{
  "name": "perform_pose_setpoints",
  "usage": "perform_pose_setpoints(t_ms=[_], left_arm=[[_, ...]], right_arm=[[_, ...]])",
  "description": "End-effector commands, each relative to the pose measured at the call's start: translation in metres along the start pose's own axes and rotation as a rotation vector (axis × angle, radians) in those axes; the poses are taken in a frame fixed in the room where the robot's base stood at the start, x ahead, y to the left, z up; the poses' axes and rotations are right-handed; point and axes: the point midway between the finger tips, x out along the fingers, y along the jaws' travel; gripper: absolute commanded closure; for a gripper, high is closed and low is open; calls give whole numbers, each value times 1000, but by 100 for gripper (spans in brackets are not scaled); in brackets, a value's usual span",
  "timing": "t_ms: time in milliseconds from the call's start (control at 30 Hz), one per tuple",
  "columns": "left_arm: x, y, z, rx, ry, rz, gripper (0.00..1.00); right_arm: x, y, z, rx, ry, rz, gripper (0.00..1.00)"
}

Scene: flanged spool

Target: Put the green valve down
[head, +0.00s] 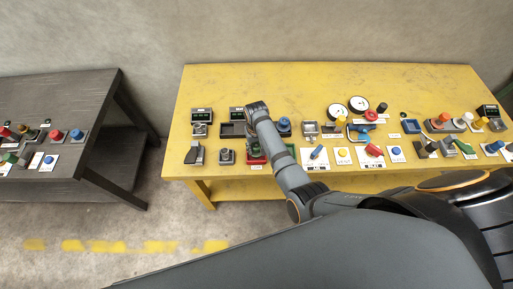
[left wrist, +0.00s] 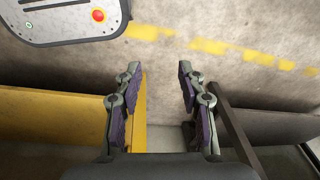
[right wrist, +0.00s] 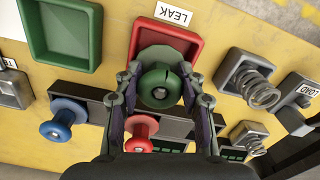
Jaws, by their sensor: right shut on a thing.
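In the head view my right arm hides most of the valve and gripper, and part of the red tray (head: 256,160) shows. My left gripper (left wrist: 158,85) is open and empty above the floor.
A green tray (right wrist: 66,62) lies left of the red one in the right wrist view. A blue knob (right wrist: 57,130), a red knob (right wrist: 140,127) and coil springs (right wrist: 252,84) stand close by. The yellow table (head: 230,85) is crowded in front; a dark table (head: 100,85) stands left.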

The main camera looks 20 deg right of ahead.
Motion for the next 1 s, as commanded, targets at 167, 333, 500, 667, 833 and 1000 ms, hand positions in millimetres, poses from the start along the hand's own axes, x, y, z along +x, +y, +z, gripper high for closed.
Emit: perform_pose_setpoints(t_ms=[167,333,500,667,833,1000], left_arm=[[1,0,8,0,-13,0,60],[1,0,30,2,-45,0,60],[1,0,29,2,-44,-1,60],[1,-1,22,2,-34,-1,60],[-1,-2,17,2,-26,-2,60],[-32,-4,13,2,-27,-2,60]], right_arm=[[4,0,0,0,1,-1,100],[7,0,0,0,-1,-1,55],[8,0,0,0,-1,-1,38],[7,0,0,0,-1,-1,38],[3,0,0,0,1,-1,38],[-30,0,0,0,0,0,38]])
